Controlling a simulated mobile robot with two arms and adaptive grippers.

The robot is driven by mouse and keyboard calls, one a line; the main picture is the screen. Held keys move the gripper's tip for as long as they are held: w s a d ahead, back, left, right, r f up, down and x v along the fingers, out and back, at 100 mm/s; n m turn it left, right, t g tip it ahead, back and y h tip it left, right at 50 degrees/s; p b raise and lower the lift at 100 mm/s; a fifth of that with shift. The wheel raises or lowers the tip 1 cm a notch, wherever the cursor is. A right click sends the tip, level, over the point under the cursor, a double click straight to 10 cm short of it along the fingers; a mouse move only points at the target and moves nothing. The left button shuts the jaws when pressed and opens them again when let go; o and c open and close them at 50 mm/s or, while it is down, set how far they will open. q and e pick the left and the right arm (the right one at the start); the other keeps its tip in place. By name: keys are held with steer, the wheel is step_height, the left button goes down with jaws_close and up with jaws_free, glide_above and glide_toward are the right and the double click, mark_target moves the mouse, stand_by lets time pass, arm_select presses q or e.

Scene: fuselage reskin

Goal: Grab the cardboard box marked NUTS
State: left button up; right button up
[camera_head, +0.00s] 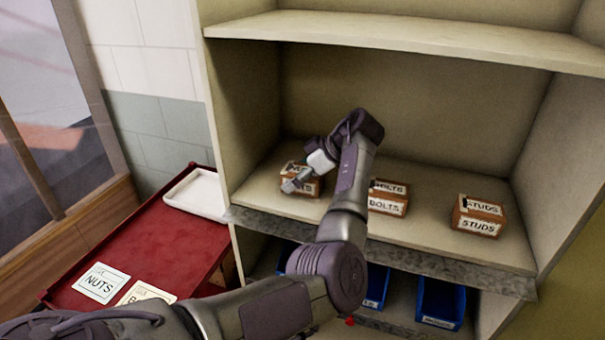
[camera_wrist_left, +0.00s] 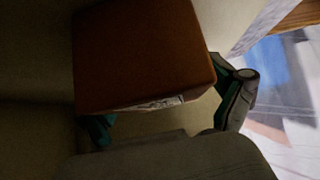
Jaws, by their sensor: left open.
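A small brown cardboard box (camera_head: 312,187) with white labels sits on the cabinet shelf at the left. Its lettering is partly hidden by my gripper, and a label ending in "TS" shows. My left gripper (camera_head: 296,181) is at this box, in front of its labelled side in the head view. In the left wrist view the box (camera_wrist_left: 145,55) fills the upper middle, with a strip of white label on its lower edge. The fingers of my left gripper (camera_wrist_left: 170,112) are apart, one on each side of the box's near edge. I cannot tell whether they touch it. My right gripper is not in view.
A BOLTS box (camera_head: 387,204), partly behind my left arm, and a STUDS box (camera_head: 479,224) stand further right on the shelf (camera_head: 425,187). Blue bins (camera_head: 440,303) are below. A red table (camera_head: 150,240) at left holds a NUTS card (camera_head: 101,282) and a white tray (camera_head: 197,194).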

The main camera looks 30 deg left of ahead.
arm_select(q)
steer(key=shift+d, duration=0.1)
steer(key=c, duration=1.5)
steer(key=shift+c, duration=0.8)
steer(key=shift+r, duration=0.1)
